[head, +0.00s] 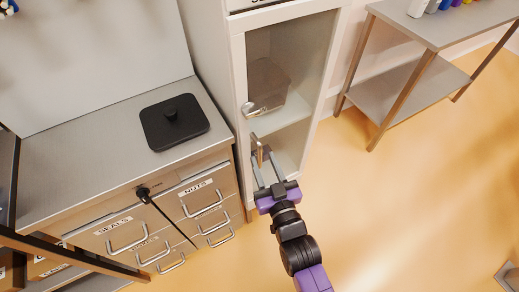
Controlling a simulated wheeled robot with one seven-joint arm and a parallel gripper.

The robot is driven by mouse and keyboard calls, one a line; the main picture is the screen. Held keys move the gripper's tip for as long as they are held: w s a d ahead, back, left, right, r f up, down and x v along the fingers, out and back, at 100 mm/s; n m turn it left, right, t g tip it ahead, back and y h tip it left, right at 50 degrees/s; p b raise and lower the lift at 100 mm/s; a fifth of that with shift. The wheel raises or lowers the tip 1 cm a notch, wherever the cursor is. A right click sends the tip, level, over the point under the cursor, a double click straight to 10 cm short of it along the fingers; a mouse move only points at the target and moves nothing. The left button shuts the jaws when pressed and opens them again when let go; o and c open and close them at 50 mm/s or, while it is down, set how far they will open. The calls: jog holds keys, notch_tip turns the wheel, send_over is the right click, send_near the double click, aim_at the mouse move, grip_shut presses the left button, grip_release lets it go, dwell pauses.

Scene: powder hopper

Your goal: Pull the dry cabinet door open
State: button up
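The dry cabinet (240,90) is tall and white, with a framed glass door (291,72) that looks shut. A slim upright door handle (259,149) stands out from the lower left part of the door. My gripper (263,158) reaches up to it from below. Its two long grey fingers are apart, with the handle appearing between them. I cannot tell whether either finger touches the handle. Through the glass I see a shelf with a translucent box (267,82) and a small silver item (250,106) near the left frame.
A grey counter (85,145) with a black scale-like plate (174,122) stands left of the cabinet, above labelled drawers (202,200) with protruding handles. A metal shelf table (410,85) stands at the right. The orange floor (400,200) in front and right is mostly clear.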

aim_at(261, 154)
jog(key=shift+x, duration=2.15)
grip_shut()
